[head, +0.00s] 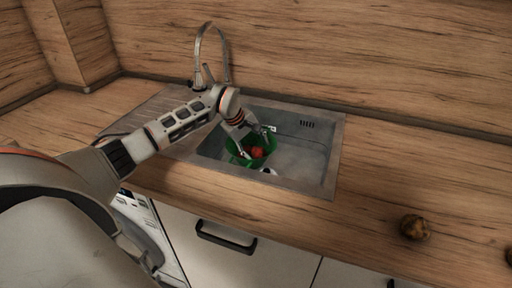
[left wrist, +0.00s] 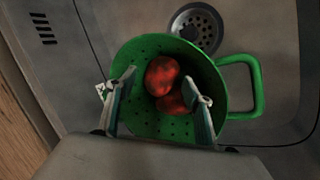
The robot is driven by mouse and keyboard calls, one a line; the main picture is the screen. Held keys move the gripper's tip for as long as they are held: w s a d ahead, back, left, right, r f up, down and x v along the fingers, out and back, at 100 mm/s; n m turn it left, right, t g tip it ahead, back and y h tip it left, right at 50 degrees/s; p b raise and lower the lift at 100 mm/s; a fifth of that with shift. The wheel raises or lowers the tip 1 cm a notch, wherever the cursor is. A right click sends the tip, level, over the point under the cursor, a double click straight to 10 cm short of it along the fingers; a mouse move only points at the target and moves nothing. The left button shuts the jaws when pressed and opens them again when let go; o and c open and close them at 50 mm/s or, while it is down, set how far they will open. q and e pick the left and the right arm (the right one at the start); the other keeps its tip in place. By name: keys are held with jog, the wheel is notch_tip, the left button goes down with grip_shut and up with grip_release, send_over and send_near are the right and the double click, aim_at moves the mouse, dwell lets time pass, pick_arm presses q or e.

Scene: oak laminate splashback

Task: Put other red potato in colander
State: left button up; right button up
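The green colander (head: 238,158) stands in the sink; it shows from above in the left wrist view (left wrist: 143,52). Two red potatoes lie inside it: an upper one (left wrist: 162,75) and a second one (left wrist: 173,103) partly hidden beneath or beside it. In the head view red potato (head: 257,152) shows between the fingers. My left gripper (head: 257,146) reaches down over the colander. In the left wrist view its fingers (left wrist: 164,92) are spread wide, with clear gaps to the upper potato. My right gripper is not in view.
The grey metal sink (head: 330,150) has a drain (left wrist: 197,27) beside the colander, and a tall faucet (head: 226,55) behind. A brown potato (head: 415,227) lies on the wooden counter at right; another brown thing (head: 509,256) is cut off at the edge. The counter between is clear.

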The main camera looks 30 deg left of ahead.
pick_arm(q)
jog(key=shift+r, duration=0.55)
jog(key=v, duration=1.2)
jog(key=shift+p, duration=0.45)
